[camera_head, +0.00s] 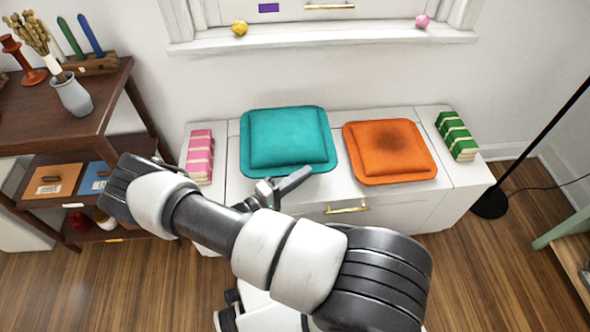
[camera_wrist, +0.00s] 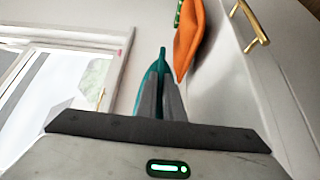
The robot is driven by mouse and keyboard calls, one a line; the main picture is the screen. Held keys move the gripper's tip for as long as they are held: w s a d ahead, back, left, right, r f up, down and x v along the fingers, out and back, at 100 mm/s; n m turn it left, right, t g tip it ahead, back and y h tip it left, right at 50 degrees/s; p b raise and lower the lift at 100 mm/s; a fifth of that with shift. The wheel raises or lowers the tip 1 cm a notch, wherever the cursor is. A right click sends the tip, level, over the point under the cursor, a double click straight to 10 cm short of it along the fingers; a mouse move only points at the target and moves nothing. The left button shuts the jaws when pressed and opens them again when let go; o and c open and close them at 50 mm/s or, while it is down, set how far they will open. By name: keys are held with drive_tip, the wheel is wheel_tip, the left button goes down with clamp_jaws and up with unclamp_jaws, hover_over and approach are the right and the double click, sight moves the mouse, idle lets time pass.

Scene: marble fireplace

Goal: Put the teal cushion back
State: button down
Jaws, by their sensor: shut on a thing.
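The teal cushion (camera_head: 288,138) is a flat square pad with a raised middle and a wider rim. It lies over the left middle of the white bench top, left of the orange cushion (camera_head: 390,150). My gripper (camera_head: 297,178) is at its near edge and shut on it. In the wrist view the teal cushion (camera_wrist: 161,62) shows edge-on between the closed fingers of my gripper (camera_wrist: 162,90). I cannot tell whether the cushion rests fully on the bench or is slightly raised. My arm hides part of the bench front.
On the white bench (camera_head: 437,185), a pink striped stack (camera_head: 200,157) stands at the left end and a green striped stack (camera_head: 456,136) at the right. A window sill (camera_head: 330,37) runs behind. A dark wooden shelf (camera_head: 85,118) stands left, a black lamp (camera_head: 490,203) right.

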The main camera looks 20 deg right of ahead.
wheel_tip(320, 180, down, 9)
drive_tip(key=b, duration=0.3)
drive_tip(key=shift+a, duration=0.1)
drive_tip(key=shift+f, duration=0.2)
drive_tip(key=c, duration=1.9)
unclamp_jaws()
